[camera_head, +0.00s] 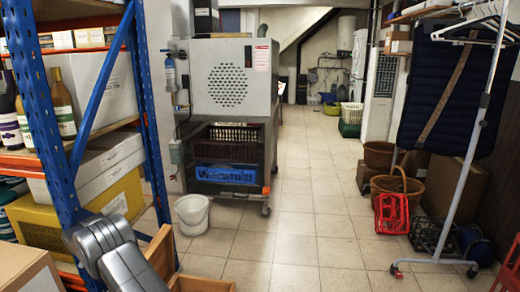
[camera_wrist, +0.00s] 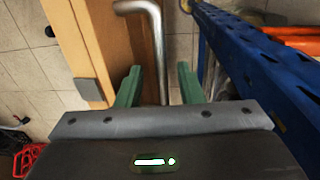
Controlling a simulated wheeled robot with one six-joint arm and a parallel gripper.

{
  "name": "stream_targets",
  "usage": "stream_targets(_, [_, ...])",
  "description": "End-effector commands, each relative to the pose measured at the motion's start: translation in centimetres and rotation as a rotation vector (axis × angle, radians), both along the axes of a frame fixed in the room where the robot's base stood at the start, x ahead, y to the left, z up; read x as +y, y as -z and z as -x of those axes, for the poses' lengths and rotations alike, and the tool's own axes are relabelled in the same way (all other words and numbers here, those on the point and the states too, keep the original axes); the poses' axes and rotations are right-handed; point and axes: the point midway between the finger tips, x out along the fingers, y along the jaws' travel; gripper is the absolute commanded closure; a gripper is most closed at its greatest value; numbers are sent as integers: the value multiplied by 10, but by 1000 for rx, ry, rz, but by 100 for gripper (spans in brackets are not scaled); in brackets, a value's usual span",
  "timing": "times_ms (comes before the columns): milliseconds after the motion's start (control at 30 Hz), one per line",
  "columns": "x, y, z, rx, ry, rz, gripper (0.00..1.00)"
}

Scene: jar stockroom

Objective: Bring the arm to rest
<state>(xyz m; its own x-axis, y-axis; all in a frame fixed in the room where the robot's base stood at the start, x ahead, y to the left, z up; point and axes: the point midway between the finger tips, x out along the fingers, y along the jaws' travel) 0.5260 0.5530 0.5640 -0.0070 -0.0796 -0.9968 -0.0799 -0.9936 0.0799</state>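My gripper (camera_wrist: 159,68) shows in the wrist view with its two green fingers well apart. No object is seen held between them. A bent shiny metal bar (camera_wrist: 156,28) runs down behind the gap between the fingers; how far off it is I cannot tell. My grey arm shows at the lower left of the head view, beside the shelf rack. My gripper does not show in that view.
The blue rack post (camera_wrist: 240,70) is close right of my fingers; the rack (camera_head: 48,130) holds bottles and boxes. A brown wooden panel (camera_wrist: 88,45) is to their left. A white bucket (camera_head: 192,215), a grey machine (camera_head: 228,80) and a clothes rail (camera_head: 470,150) flank clear tiled floor.

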Motion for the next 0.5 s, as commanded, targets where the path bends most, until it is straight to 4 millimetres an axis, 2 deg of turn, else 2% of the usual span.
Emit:
stream_targets(33, [-1, 9, 0, 0, 0, 1, 66])
stream_targets(167, [-2, 21, 0, 0, 0, 0, 66])
stream_targets(500, [-7, 18, 0, -1, 0, -1, 66])
